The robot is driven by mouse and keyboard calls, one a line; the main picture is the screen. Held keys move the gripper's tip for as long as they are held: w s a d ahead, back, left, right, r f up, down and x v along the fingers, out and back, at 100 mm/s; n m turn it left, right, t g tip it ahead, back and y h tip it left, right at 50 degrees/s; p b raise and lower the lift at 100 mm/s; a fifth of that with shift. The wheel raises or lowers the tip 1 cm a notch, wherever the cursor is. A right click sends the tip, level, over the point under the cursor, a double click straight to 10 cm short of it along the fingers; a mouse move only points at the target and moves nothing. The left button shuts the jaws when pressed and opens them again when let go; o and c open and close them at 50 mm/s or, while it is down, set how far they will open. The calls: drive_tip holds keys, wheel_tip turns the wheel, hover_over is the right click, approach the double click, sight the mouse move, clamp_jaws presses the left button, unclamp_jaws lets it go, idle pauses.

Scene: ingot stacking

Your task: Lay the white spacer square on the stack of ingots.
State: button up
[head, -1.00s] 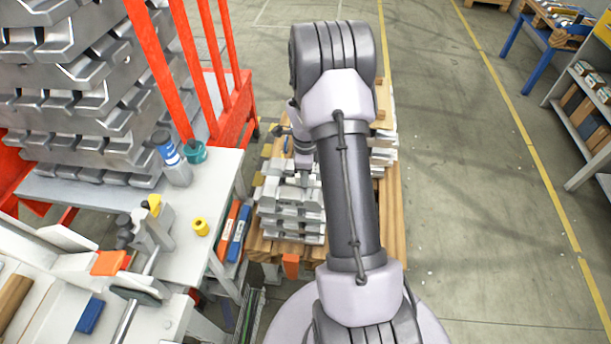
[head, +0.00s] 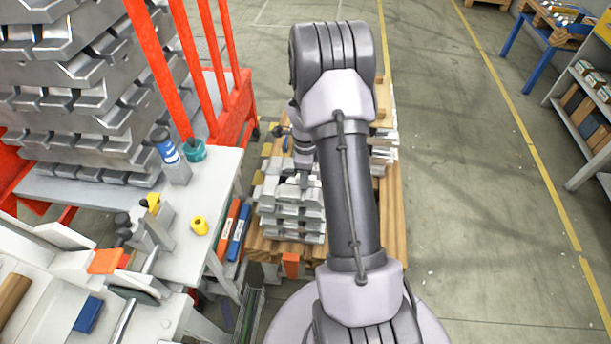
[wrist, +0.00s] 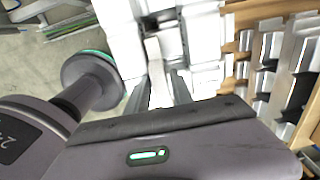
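The stack of silver ingots (head: 290,225) stands on a wooden pallet, left of my arm in the head view; my arm covers part of it. My gripper (head: 304,181) is at the top of the stack. In the wrist view its two dark fingers (wrist: 162,88) stand apart, with a narrow pale strip (wrist: 156,62) between them. I cannot tell whether that strip is the white spacer square or an ingot face, or whether the fingers grip it. The spacer is not clearly distinguishable elsewhere. Bright ingot surfaces (wrist: 205,40) lie beyond the fingers.
A white bench (head: 185,225) with a teal cup (head: 194,150) and a yellow item (head: 199,225) stands left of the pallet (head: 396,220). A red rack (head: 232,108) with large ingots is behind it.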

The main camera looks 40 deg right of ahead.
drive_tip(key=shift+r, duration=0.1)
idle(0.3)
drive_tip(key=shift+r+p, duration=0.8)
drive_tip(key=shift+r, duration=0.65)
drive_tip(key=o, duration=0.5)
drive_tip(key=shift+o, duration=0.2)
drive_tip(key=shift+r+p, duration=1.15)
drive_tip(key=shift+r, duration=0.85)
drive_tip(key=o, duration=0.6)
